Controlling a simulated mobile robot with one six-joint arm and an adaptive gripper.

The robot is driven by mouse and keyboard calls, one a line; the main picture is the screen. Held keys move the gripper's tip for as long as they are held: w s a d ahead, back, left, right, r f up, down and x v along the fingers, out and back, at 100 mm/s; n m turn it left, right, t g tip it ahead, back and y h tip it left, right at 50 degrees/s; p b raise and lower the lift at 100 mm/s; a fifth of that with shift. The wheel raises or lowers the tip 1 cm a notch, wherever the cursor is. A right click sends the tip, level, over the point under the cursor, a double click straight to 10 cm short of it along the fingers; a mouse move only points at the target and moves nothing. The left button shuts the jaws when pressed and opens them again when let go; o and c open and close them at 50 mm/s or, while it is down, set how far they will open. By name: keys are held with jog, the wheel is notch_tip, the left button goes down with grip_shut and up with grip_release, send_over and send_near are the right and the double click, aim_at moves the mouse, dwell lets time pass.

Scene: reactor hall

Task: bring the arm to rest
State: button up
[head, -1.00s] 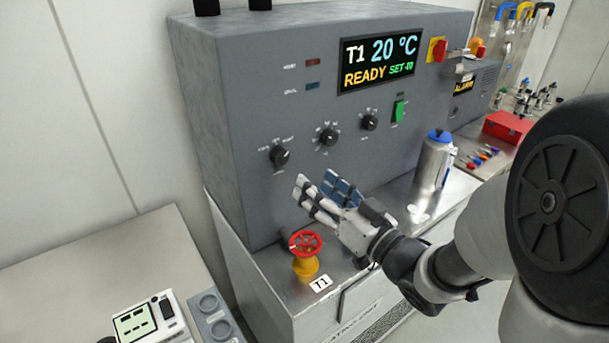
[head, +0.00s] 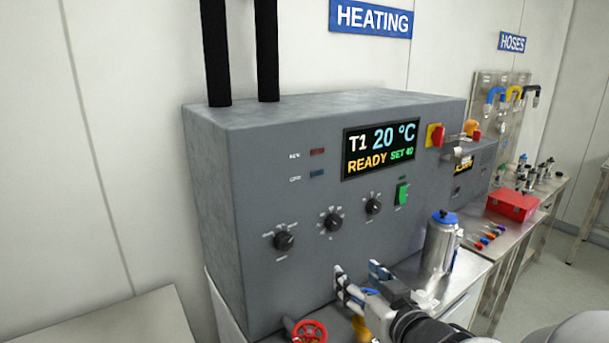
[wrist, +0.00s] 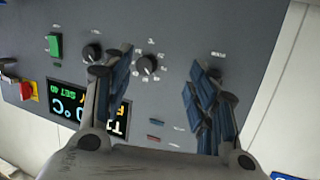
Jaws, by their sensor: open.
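My gripper (head: 362,278) is low in the head view, in front of the lower part of the grey heating unit (head: 235,200). Its two fingers are apart and nothing is between them. In the wrist view my gripper (wrist: 165,100) also shows open, with blue-padded fingers spread before the unit's panel (wrist: 180,40). That panel appears upside down there, with dark knobs (wrist: 148,66) and a green switch (wrist: 55,45). Most of my arm is below the head view's lower edge.
A red valve wheel (head: 309,332) is just left of my gripper. A silver flask with a blue lid (head: 439,245) stands to the right. Beyond it are a red box (head: 512,205) and hoses on a rack (head: 497,97). The display (head: 381,149) reads T1 20 °C, READY, SET 40.

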jog(key=s+d+m+g+h, duration=0.35)
jog(key=s+d+h, duration=0.3)
jog(key=s, duration=0.25)
jog(key=s+a+f+g+y, duration=0.2)
jog(key=s+g, duration=0.4)
jog(key=s, duration=1.1)
jog(key=shift+a+f+n, duration=0.35)
jog(key=shift+a+f, duration=0.3)
jog(key=shift+g, duration=0.25)
jog(key=shift+c, duration=0.5)
